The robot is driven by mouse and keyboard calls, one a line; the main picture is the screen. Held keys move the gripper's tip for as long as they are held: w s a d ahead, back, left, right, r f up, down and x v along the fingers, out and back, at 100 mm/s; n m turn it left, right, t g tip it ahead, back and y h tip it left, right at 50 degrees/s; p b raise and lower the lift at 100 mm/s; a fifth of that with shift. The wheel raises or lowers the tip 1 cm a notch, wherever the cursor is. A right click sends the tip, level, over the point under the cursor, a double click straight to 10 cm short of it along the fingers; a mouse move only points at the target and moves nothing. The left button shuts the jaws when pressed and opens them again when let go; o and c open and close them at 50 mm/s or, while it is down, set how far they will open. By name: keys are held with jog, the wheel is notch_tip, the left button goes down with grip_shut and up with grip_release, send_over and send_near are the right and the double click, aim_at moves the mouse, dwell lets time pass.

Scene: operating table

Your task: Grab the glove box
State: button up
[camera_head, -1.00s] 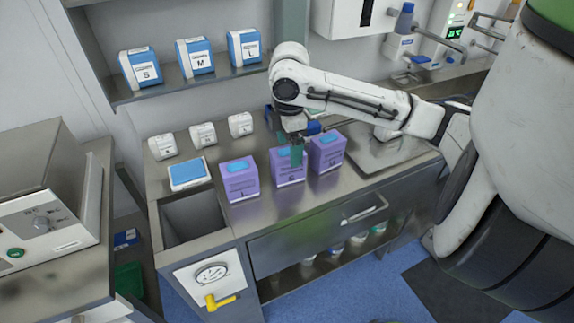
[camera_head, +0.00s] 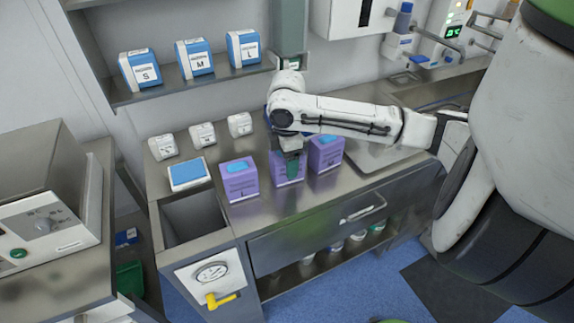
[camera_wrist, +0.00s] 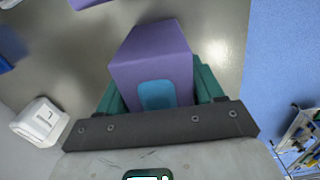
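Three purple glove boxes with blue top openings stand in a row on the metal counter: a left one (camera_head: 240,182), a middle one (camera_head: 281,180) and a right one (camera_head: 325,155). My gripper (camera_head: 291,168) points down at the middle box and hides part of it in the head view. In the wrist view the box (camera_wrist: 155,55) lies between my green fingers (camera_wrist: 158,88), one on each side. The fingers are spread about as wide as the box. I cannot tell whether they touch it.
Several small white boxes (camera_head: 203,135) and a blue-topped box (camera_head: 188,174) stand on the counter. Left of the purple boxes is an open bin recess (camera_head: 192,216). Blue-white boxes (camera_head: 195,58) sit on the shelf above. The counter's front edge is close to the boxes.

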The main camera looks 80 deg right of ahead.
jog(key=c, duration=0.7)
jog(key=shift+r, duration=0.1)
